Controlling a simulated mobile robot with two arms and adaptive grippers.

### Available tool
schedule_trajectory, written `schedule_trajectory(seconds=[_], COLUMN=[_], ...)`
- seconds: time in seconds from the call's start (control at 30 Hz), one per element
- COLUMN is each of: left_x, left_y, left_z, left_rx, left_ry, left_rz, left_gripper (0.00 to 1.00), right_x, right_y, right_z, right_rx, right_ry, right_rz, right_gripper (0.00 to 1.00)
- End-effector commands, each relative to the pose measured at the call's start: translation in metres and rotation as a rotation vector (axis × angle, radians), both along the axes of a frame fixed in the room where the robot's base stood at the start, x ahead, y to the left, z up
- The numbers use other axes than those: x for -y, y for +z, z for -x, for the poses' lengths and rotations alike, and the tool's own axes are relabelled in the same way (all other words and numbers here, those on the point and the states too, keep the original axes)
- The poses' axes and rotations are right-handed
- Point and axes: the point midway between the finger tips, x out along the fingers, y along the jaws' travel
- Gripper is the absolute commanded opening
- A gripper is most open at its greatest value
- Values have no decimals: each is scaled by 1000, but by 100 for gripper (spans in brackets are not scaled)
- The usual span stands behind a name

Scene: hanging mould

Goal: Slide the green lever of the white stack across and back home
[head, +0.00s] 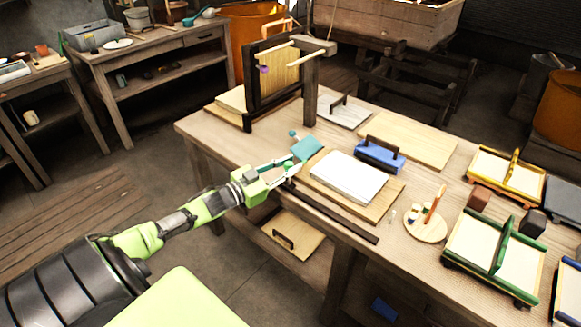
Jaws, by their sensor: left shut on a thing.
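A white stack of sheets (348,177) lies on a wooden board (383,207) near the front edge of the table. A teal-green lever (307,148) is at the far left corner of that board, with a small teal knob just beyond it. My left gripper (289,167) reaches in from the left over the table's front edge. Its fingers are shut at the near end of the green lever, and they partly hide where they meet it. My right gripper is not in view.
A dark flat bar (336,213) lies along the table's front edge. A blue block with a dark handle (380,155) is behind the stack. A dark upright frame (280,78) stands at the back left, and green-edged trays (495,255) are at the right. Bare tabletop lies left of the lever.

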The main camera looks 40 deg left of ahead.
Motion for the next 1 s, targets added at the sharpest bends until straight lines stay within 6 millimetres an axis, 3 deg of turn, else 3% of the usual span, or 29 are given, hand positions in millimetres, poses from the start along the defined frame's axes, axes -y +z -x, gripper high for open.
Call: schedule_trajectory(seconds=[0.03, 0.07, 0.1, 0.57, 1.0], left_x=[-5, -5, -5, -4, -19], left_y=[1, 1, 1, 0, -2], left_z=[-1, -1, -1, 5, 65], left_rx=[-1, -1, -1, -1, -4], left_ry=[10, 11, 11, 5, 7], left_rz=[-3, -4, -4, -2, -2], left_gripper=[0, 28, 38, 38, 38], right_x=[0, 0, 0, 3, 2], right_y=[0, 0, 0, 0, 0], right_z=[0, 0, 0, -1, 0], right_rx=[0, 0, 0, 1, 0], right_ry=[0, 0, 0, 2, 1], right_rz=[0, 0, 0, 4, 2], right_gripper=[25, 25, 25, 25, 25])
